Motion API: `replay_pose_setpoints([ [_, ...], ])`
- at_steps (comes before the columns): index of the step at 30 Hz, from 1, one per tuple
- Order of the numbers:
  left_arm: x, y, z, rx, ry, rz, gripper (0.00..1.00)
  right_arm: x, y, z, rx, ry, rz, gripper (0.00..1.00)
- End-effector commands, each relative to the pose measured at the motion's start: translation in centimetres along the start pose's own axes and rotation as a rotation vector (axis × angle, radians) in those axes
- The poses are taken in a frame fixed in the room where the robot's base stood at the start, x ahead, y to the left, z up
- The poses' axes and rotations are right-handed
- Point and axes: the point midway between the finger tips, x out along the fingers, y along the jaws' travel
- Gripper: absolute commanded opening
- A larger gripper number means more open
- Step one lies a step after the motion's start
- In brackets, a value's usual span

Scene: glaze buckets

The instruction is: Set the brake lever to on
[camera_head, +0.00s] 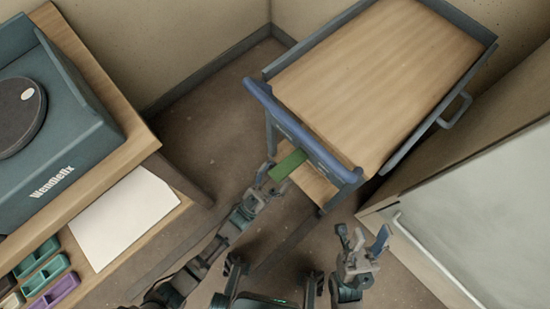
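The brake lever looks to be the green flat bar (288,164) at the near end of the cart (378,75), just below its blue handle bar (300,130). No on or off marking is readable. My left gripper (271,178) is at the lever's left end, with its fingers close around or against that end. Whether they touch or grip it is too small to tell. My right gripper (362,242) is open and empty, below and to the right of the cart's near corner, apart from everything.
A workbench (110,170) on the left carries a teal pottery wheel (60,130), a white sheet (122,218) and coloured trays (42,272). A pale cabinet (480,215) with a bar handle stands at the right. The cart's wooden top is empty. Bare floor (215,120) lies left of the cart.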

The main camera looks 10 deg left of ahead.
Motion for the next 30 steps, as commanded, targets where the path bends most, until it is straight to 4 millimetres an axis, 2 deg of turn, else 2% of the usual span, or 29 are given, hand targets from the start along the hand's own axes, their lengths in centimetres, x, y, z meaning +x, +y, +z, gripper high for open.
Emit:
replay_pose_setpoints([
  [6, 0.2, 0.0, -0.2, 0.001, 0.007, 0.001, 0.71, 0.2, 0.0, -0.2, -0.001, 0.010, 0.000, 0.40],
  [10, -0.7, 0.0, -0.2, 0.001, 0.006, 0.001, 0.71, 0.2, -0.1, -0.5, -0.002, 0.011, -0.001, 0.40],
  [14, -3.0, 0.0, -0.1, 0.000, 0.003, 0.001, 0.71, 0.2, -0.1, -0.4, -0.001, 0.009, -0.001, 0.40],
  [21, -8.5, 0.0, 0.0, 0.000, 0.001, 0.000, 0.71, 0.1, -0.1, -0.4, -0.001, 0.007, -0.001, 0.40],
  [25, -10.5, -0.1, 0.0, 0.001, 0.002, 0.000, 0.71, 0.1, -0.1, -0.3, -0.001, 0.006, -0.001, 0.40],
  [30, -11.8, 0.0, 0.0, 0.000, 0.004, 0.000, 0.71, 0.1, -0.1, -0.3, -0.001, 0.006, -0.001, 0.40],
])
